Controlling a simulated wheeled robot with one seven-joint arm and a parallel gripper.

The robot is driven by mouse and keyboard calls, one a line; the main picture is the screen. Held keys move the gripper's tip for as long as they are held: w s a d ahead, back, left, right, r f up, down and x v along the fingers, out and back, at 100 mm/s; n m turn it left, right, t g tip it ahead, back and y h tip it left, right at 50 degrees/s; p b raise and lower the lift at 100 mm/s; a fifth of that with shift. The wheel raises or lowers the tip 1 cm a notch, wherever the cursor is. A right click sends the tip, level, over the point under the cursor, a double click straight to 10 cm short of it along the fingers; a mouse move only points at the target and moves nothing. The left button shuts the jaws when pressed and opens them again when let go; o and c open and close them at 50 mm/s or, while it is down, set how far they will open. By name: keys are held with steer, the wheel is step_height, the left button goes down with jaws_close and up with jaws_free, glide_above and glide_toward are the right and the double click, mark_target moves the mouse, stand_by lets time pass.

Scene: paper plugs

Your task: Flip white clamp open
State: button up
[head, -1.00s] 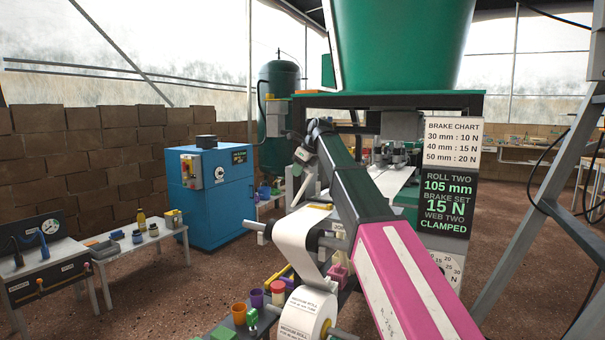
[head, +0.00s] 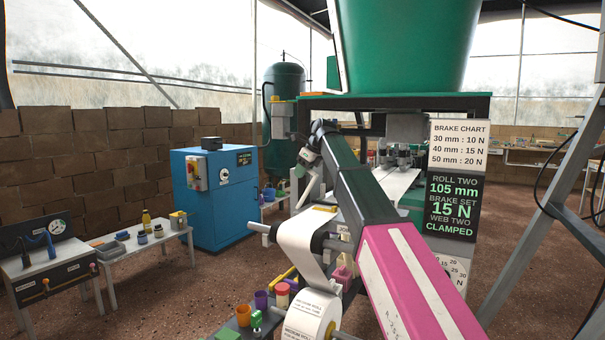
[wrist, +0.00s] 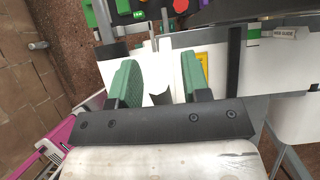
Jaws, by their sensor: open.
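In the wrist view my gripper (wrist: 160,72) is open, its two green finger pads apart over a white surface with a dark-ended white piece between them. I cannot tell whether that piece is the white clamp or paper. In the head view my gripper is hard to make out near the machine, beyond the dark arm link. The white paper web (head: 297,235) runs over a grey roller and down to the medium roll (head: 305,315). A sign (head: 452,207) reads web two clamped, brake set 15 N.
A black bar (wrist: 233,62) stands just right of the fingers in the wrist view, near a small guide label (wrist: 277,33). Cups, including an orange one (head: 243,315), stand below the roller. A blue cabinet (head: 215,195) and low benches are at the left.

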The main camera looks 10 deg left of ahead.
steer(key=v, duration=1)
steer(key=shift+r, duration=0.15)
